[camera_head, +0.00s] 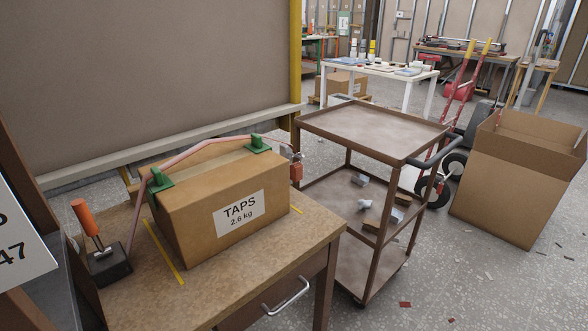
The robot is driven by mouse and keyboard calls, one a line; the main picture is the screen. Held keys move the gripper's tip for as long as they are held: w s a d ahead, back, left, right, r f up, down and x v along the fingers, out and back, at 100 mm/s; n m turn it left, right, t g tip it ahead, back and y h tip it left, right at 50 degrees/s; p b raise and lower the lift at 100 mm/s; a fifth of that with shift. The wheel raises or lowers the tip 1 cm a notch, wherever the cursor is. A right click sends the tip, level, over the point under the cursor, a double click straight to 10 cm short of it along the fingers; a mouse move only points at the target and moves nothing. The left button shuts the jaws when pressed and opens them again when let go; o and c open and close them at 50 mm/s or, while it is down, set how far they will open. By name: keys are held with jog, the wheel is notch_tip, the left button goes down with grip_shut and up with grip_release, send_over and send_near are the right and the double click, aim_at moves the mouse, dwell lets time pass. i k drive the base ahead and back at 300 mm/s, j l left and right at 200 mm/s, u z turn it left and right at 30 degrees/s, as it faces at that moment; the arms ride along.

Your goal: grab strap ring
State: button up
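A cardboard box (208,213) labelled TAPS 2.6 kg sits on the wooden bench at the left. A pinkish strap (203,149) runs over it across two green corner pieces (257,144). The strap's left end comes down to a dark block (108,262) with an orange-handled lever (86,218). At its right end, just past the box, is a small grey metal piece (297,157) with an orange-red part (296,172) below. It is too small to tell whether that piece is the ring. My gripper is not in view.
A brown cart (372,128) stands right of the bench (255,277), its top empty, small items on the shelf below. An open carton (517,180) and a red hand truck (463,88) stand further right. Floor at the lower right has only scraps.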

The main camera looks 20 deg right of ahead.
aim_at(296, 168)
jog(key=z, duration=0.25)
jog(key=i+l+z, duration=0.15)
jog(key=i, duration=0.5)
jog(key=i+l+z, duration=0.15)
jog(key=i, duration=0.45)
